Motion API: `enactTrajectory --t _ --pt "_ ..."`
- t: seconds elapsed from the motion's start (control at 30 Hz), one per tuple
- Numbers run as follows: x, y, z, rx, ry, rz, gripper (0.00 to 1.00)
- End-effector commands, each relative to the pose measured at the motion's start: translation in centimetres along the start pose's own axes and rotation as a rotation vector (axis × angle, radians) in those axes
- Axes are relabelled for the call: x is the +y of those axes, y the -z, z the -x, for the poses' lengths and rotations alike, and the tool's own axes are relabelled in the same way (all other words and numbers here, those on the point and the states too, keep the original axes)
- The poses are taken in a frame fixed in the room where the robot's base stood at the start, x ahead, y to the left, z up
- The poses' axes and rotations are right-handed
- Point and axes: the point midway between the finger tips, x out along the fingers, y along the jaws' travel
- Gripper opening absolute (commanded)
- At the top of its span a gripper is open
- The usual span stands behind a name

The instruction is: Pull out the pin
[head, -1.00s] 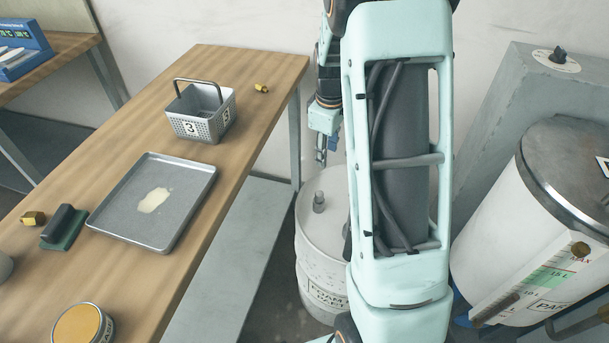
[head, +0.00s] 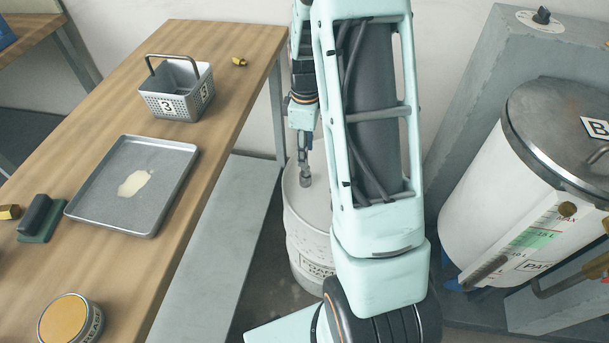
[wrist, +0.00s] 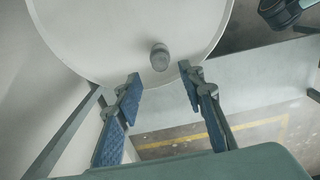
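A short grey peg with a rounded top, which looks like the pin (wrist: 160,57), stands on the pale lid of a drum (wrist: 105,35). My gripper (wrist: 162,80) is open in the wrist view, with a blue-padded finger on each side. The peg shows just beyond the fingertips, between their lines, and nothing is held. In the head view my gripper (head: 305,170) points down over the white drum (head: 308,245). There the fingers overlap the peg, so I cannot tell the gap between them.
The wooden table (head: 215,150) on the left holds a grey basket (head: 175,103) marked 3, a metal tray (head: 95,205) with a pale spill and a grease tin (head: 70,322). A white tank (head: 490,190) stands to the right.

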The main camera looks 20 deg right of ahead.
Motion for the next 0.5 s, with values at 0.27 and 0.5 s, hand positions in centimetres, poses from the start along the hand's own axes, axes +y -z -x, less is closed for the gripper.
enactTrajectory --t 0.27,0.5 --pt "0.0 0.0 -4.7 0.0 0.002 -0.001 0.36" --pt "0.0 0.0 -6.7 0.0 0.001 0.0 0.36"
